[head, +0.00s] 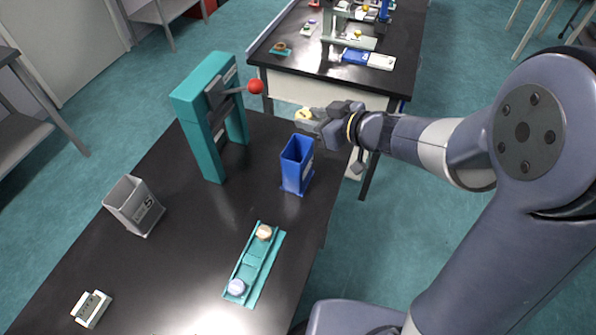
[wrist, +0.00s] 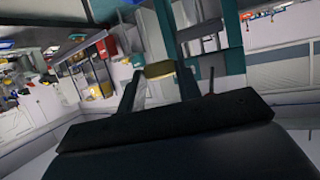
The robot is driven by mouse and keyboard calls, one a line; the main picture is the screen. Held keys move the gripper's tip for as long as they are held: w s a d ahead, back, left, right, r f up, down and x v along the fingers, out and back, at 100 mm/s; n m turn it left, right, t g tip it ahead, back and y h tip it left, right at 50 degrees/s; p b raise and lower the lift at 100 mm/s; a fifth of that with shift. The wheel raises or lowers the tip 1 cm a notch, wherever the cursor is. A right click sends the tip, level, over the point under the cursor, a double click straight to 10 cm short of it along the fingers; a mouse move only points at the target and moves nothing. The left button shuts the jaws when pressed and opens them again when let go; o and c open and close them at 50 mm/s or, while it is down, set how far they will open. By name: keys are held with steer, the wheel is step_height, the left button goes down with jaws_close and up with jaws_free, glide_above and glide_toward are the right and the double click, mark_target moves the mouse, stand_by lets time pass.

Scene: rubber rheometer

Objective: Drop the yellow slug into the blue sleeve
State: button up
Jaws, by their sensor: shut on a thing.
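My gripper (head: 308,118) is shut on the yellow slug (head: 304,113) and holds it in the air above the blue sleeve (head: 296,165). In the wrist view the yellow slug (wrist: 160,70) sits between the two fingertips. The blue sleeve is an upright, open-topped box on the black table, near its right edge. In the head view the gripper and slug appear just above and slightly right of the sleeve's opening. The exact height gap is hard to tell. The sleeve does not show clearly in the wrist view.
A teal press frame (head: 208,140) with a red-knobbed lever (head: 256,87) stands left of the sleeve. A grey bin (head: 134,207), a teal tray (head: 252,268) with two round pieces and a small white device (head: 91,309) are on the table (head: 190,255). A second table stands behind.

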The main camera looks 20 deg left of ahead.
steer(key=shift+f+b, duration=1.35)
steer(key=shift+f, duration=0.25)
steer(key=o, duration=1)
steer(key=shift+o, duration=0.2)
steer(key=p+v, duration=0.1)
steer(key=v, duration=1)
steer(key=shift+a, duration=0.25)
